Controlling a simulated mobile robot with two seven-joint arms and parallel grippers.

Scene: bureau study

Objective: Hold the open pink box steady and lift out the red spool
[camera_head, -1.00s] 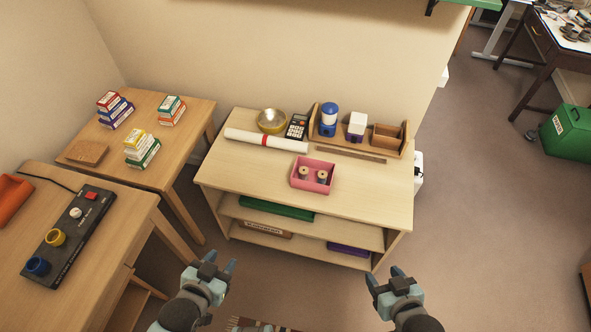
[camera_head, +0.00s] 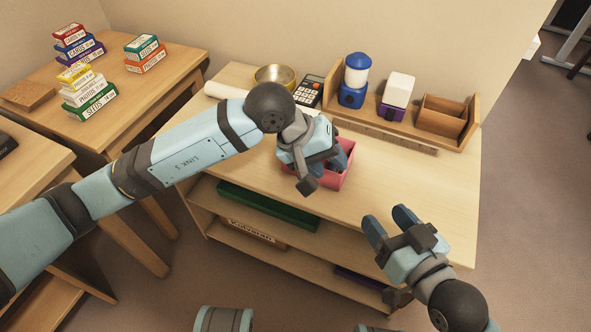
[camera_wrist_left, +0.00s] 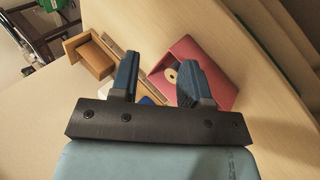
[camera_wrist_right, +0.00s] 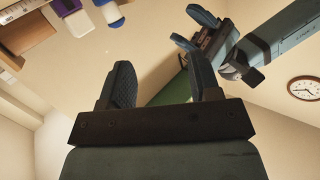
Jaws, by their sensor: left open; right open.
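The pink box (camera_head: 347,178) stands open on the table top, partly hidden behind my left gripper (camera_head: 340,152). In the left wrist view, the box (camera_wrist_left: 222,88) shows one round, pale-ended spool (camera_wrist_left: 171,76) inside; its thread colour cannot be told. My left gripper is open and low at the box, one finger in front of the box and the other to its side. Contact with the wall cannot be told. My right gripper (camera_head: 387,222) is open and empty, right of the box near the table's front edge.
The table top (camera_head: 425,180) to the right of the box is clear.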

